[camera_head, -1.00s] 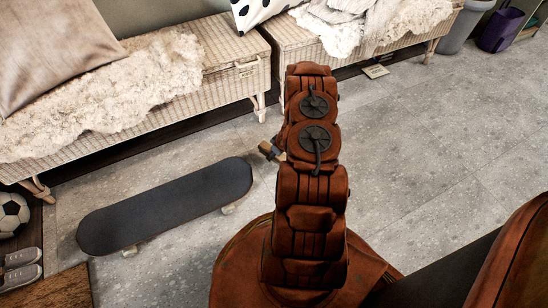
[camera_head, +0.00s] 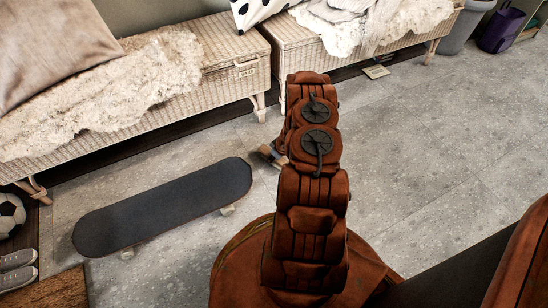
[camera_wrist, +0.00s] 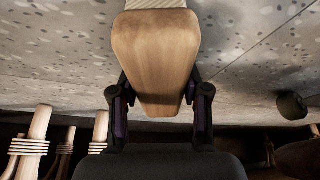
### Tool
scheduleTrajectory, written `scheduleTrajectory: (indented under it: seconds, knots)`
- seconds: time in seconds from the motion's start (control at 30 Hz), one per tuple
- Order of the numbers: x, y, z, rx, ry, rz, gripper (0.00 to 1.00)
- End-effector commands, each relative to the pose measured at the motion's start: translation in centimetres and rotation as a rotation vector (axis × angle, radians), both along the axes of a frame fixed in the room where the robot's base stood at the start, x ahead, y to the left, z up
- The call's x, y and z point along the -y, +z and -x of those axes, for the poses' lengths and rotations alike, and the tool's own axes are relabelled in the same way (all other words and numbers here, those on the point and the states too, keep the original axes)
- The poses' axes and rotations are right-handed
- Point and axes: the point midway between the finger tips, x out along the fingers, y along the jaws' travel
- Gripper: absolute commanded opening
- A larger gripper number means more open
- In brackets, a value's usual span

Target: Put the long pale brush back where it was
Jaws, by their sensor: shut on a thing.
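The brush (camera_wrist: 155,50) fills the upper middle of the wrist view, with a smooth pale wooden body and a strip of pale bristles at the top edge. My gripper (camera_wrist: 160,88) is shut on its wooden body, one dark finger on each side. The brush is held over the grey floor, and its far end runs out of view. In the head view, my arm hides the gripper and most of the brush; only a small brown and grey piece (camera_head: 268,151) shows left of the arm, probably part of the brush.
Two wicker benches (camera_head: 225,85) (camera_head: 292,62) with fleeces stand along the wall. A dark skateboard (camera_head: 165,207) lies on the floor in front of the left one. A football (camera_head: 10,214) and shoes (camera_head: 18,268) are at far left. The floor to the right is clear.

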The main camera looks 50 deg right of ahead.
Motion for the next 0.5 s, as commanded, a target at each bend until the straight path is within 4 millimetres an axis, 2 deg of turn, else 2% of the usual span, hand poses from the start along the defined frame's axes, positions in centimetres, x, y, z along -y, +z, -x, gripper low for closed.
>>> scheduleTrajectory:
  seconds: [0.03, 0.23, 0.5]
  knots:
    - [0.0, -0.03, -0.01, 0.0, 0.0, 0.0, 0.49]
    - [-0.01, -0.02, 0.0, 0.0, 0.0, 0.0, 0.7]
    - [-0.02, -0.03, 0.01, 0.0, 0.0, 0.0, 0.71]
